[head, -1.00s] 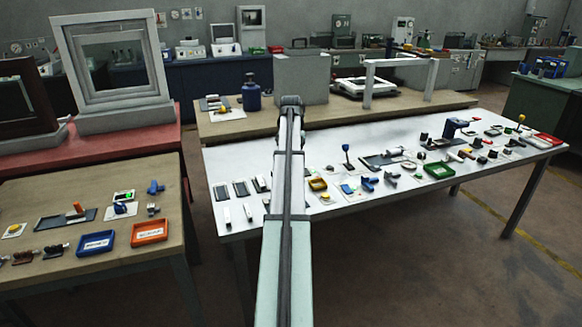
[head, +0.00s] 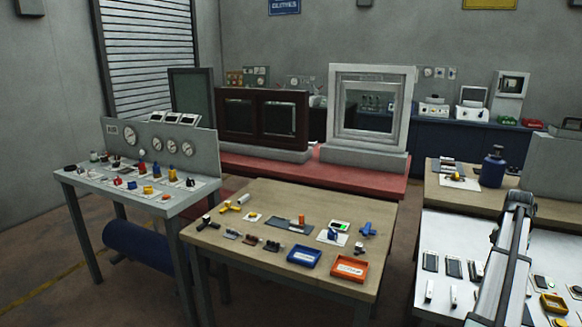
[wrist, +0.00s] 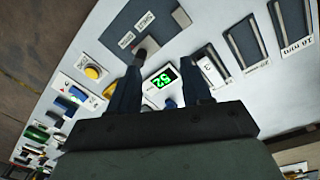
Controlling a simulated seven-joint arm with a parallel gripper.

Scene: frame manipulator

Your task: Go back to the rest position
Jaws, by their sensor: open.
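My gripper (wrist: 162,72) shows in the wrist view with its two dark fingers spread apart. It is open, and nothing is seen clamped between the fingers. A small device with a lit green display (wrist: 160,80) shows between the fingers; how far below them it lies I cannot tell. In the head view my arm stands at the right edge over the white table (head: 432,225), and the gripper itself is hidden there.
In the wrist view, a grey tray (wrist: 140,28), a yellow button (wrist: 95,73) and dark frames (wrist: 243,45) lie around. In the head view, a wooden table (head: 230,265) holds a blue tray (head: 304,256) and an orange tray (head: 349,268). A gauge panel (head: 160,148) stands at left.

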